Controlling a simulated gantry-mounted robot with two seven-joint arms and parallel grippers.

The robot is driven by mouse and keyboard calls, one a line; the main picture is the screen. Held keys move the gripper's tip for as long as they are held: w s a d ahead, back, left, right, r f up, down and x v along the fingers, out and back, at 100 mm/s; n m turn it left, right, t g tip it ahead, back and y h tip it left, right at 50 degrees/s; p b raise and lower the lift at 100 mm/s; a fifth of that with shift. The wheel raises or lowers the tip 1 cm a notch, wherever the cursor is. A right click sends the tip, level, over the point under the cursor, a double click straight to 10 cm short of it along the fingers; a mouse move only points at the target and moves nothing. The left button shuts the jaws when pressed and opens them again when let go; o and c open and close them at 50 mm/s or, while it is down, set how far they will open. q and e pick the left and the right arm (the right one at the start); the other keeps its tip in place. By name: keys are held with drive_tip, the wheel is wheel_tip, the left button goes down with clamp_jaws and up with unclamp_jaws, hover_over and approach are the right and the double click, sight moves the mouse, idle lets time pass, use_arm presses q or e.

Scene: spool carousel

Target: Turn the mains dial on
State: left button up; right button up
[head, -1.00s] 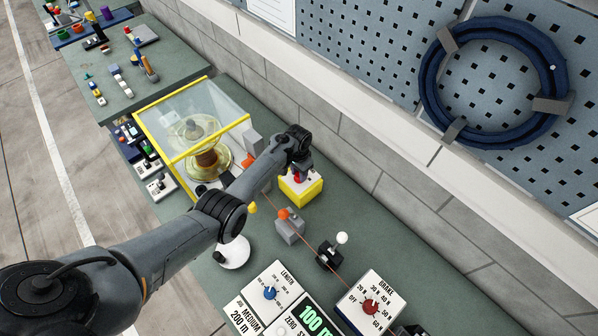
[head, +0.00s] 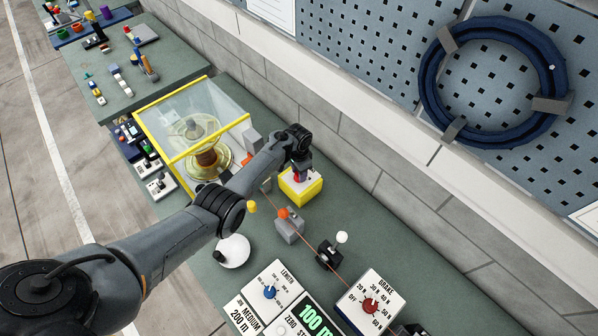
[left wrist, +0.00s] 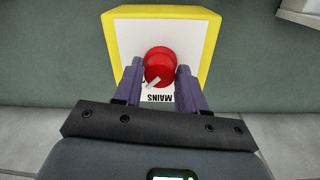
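The mains dial (left wrist: 159,66) is a red round knob with a pale pointer on a white plate. Its box (left wrist: 112,38) has a yellow rim and the word MAINS; the box also shows in the head view (head: 301,197). My left gripper (left wrist: 160,76) is over the box, with its two purple fingers apart, one on each side of the knob's near part. I cannot tell whether the fingers touch the knob. In the head view my left gripper (head: 302,173) hides most of the dial. My right gripper is not in view.
A spool stands under a clear guard with a yellow frame (head: 178,155) left of the box. An orange-topped grey block (head: 289,228), a white-knobbed lever (head: 341,238), and length (head: 271,290) and brake (head: 371,305) panels lie nearer. The wall runs close behind the box.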

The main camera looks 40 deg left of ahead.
use_arm(q)
drive_tip(key=o, duration=0.3)
drive_tip(key=shift+r, duration=0.65)
wheel_tip(320, 180, up, 10)
drive_tip(key=p, duration=0.1)
drive_tip(key=shift+f, duration=0.25)
drive_tip(key=shift+a, duration=0.1)
